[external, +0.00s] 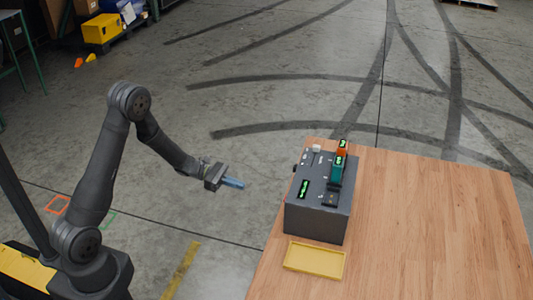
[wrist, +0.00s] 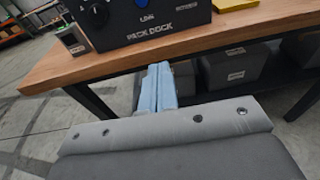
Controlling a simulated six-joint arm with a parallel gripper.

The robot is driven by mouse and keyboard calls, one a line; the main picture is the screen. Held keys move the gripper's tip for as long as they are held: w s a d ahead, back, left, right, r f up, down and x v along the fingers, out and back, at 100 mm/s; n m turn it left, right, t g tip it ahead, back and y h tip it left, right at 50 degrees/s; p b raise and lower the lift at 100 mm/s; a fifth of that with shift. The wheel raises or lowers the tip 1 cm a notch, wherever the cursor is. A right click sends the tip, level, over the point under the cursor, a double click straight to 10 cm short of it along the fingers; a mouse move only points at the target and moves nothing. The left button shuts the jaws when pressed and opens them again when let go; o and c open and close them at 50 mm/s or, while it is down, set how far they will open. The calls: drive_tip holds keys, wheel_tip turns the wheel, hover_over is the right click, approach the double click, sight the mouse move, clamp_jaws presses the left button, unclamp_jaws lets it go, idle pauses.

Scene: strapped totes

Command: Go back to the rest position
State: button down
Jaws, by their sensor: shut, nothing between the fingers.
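My gripper (external: 233,183) is shut and empty. In the external view it hangs in the air over the floor, left of the wooden table (external: 430,210) and apart from it. In the wrist view its two blue fingers (wrist: 158,86) lie together, with nothing between them, pointing at the table's edge. My arm is bent at the elbow, with the forearm sloping down to the right.
A dark grey box marked PACK DOCK (wrist: 150,22) stands on the table; it also shows in the external view (external: 316,217), with green and orange pieces on top. A yellow tray (external: 314,260) lies before it. Grey totes (wrist: 235,66) sit under the table.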

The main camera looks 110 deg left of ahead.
drive_tip(key=w+a+r+t, duration=0.1)
drive_tip(key=w+r, duration=0.2)
drive_tip(key=w, duration=0.3)
drive_tip(key=shift+w+a+t+y, duration=0.2)
drive_tip(key=shift+w+t+y, duration=0.1)
drive_tip(key=shift+t, duration=0.1)
drive_tip(key=c, duration=2)
unclamp_jaws()
drive_tip(key=o, duration=1.1)
drive_tip(key=s+d, duration=0.1)
drive_tip(key=s, duration=0.1)
drive_tip(key=s+d+f, duration=0.1)
drive_tip(key=s, duration=0.1)
drive_tip(key=s+d+f, duration=0.1)
drive_tip(key=s, duration=0.2)
drive_tip(key=shift+s+d+f, duration=0.1)
drive_tip(key=shift+d+f, duration=0.05)
drive_tip(key=shift+d, duration=0.2)
drive_tip(key=shift+c, duration=0.2)
drive_tip(key=o, duration=0.9)
drive_tip(key=shift+t, duration=0.7)
drive_tip(key=s+d, duration=0.4)
drive_tip(key=s, duration=0.1)
drive_tip(key=shift+s+d+f, duration=0.2)
drive_tip(key=shift+s+d, duration=0.1)
drive_tip(key=shift+o, duration=0.2)
drive_tip(key=w+r, duration=0.1)
drive_tip(key=w, duration=0.8)
drive_tip(key=shift+w+d+r, duration=0.15)
drive_tip(key=shift+w, duration=0.15)
